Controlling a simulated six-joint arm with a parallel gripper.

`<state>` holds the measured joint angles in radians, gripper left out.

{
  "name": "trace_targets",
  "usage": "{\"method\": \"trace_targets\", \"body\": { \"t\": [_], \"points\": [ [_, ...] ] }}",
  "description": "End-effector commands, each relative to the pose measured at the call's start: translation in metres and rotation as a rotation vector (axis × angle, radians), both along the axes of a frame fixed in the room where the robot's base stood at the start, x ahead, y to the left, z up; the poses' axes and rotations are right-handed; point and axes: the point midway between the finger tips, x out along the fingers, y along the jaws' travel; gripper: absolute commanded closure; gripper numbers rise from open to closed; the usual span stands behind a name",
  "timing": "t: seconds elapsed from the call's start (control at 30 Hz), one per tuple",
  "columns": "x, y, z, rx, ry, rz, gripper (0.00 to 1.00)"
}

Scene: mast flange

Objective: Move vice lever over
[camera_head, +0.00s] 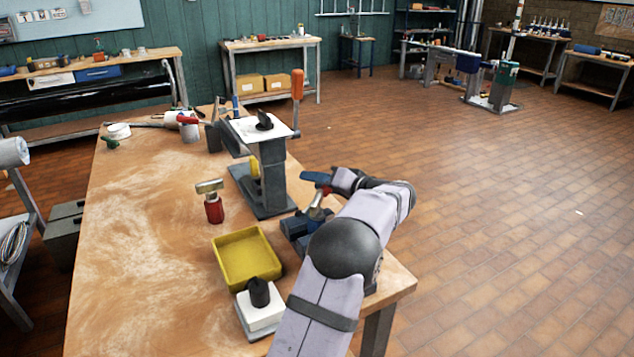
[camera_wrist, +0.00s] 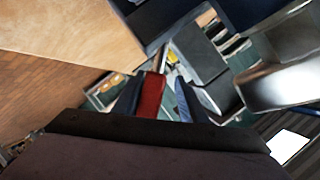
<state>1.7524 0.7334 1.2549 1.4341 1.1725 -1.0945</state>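A small dark blue-grey vice (camera_head: 294,226) sits at the right edge of the wooden bench, partly hidden by my arm. A short metallic lever (camera_head: 316,207) rises from it, tilted, close under my gripper (camera_head: 320,184). In the wrist view my gripper (camera_wrist: 168,98) shows blue-grey fingers with a gap between them, and a red piece lies along the left finger. I cannot tell whether that red piece is part of the finger. A large shiny metal cylinder (camera_wrist: 280,86) is at the right of the wrist view, outside the fingers. Whether the fingers touch the lever is unclear.
A grey stand with a white top (camera_head: 262,129) and an orange upright handle (camera_head: 297,84) stands behind the vice. A yellow tray (camera_head: 245,258), a white block with a black knob (camera_head: 260,306) and a red-bodied tool (camera_head: 213,205) are to the left. The bench's left part is clear.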

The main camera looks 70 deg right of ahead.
Motion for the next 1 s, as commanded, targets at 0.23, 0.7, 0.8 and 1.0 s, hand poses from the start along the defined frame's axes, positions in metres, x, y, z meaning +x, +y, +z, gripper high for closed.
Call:
{"method": "trace_targets", "body": {
  "t": [0.23,0.7,0.8,1.0],
  "points": [
    [-0.009,0.004,0.003,-0.002,0.000,-0.002,0.62],
    [-0.057,0.030,0.018,-0.001,0.001,-0.001,0.62],
    [-0.061,0.033,0.020,-0.001,-0.001,-0.001,0.62],
    [-0.062,0.034,0.021,0.000,-0.001,0.001,0.62]
  ]
}}
